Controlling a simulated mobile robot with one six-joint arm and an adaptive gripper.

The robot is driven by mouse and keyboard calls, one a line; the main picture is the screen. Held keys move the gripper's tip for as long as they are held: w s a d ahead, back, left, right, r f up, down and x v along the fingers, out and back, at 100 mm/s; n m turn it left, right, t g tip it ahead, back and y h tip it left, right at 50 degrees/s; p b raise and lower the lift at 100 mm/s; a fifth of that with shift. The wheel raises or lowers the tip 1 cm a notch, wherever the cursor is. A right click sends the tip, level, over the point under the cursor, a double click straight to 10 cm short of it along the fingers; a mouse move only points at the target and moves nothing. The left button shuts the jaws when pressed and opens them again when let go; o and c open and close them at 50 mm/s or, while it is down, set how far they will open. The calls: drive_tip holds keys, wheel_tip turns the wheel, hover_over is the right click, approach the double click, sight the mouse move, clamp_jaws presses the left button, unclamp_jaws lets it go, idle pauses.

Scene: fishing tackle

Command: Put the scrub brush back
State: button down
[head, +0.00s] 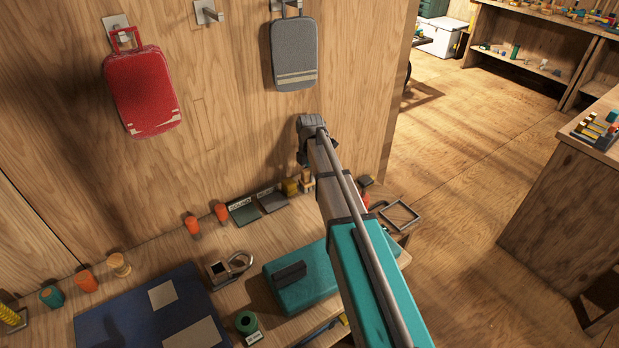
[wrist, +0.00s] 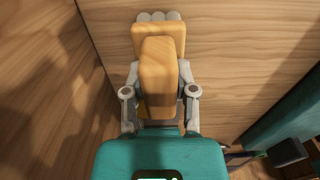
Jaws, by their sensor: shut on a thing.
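The scrub brush (wrist: 158,78) shows in the wrist view as a rounded, light wooden block between my gripper's (wrist: 159,92) two grey fingers. My gripper is shut on it. A second wooden piece (wrist: 158,32) and pale rounded shapes (wrist: 158,16) show at its far end; I cannot tell how they join it. A plain wooden panel lies behind. In the head view my arm crosses the right middle, and I cannot make out the fingers or the brush for certain. An empty wall hook (head: 208,12) sits between two hanging bags.
A red bag (head: 143,90) and a grey bag (head: 294,55) hang on the wooden wall. Below, a bench (head: 240,240) carries a blue case (head: 125,310), a teal box (head: 300,292), a green spool (head: 246,322) and small floats. Open floor (head: 480,150) lies to the right.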

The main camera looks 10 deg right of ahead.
drive_tip(key=shift+f, duration=0.15)
drive_tip(key=shift+c, duration=2)
unclamp_jaws()
drive_tip(key=shift+r, duration=0.2)
wheel_tip(320, 180, up, 8)
drive_tip(key=p, duration=0.7)
drive_tip(key=shift+f+p, duration=0.25)
drive_tip(key=shift+p, duration=0.05)
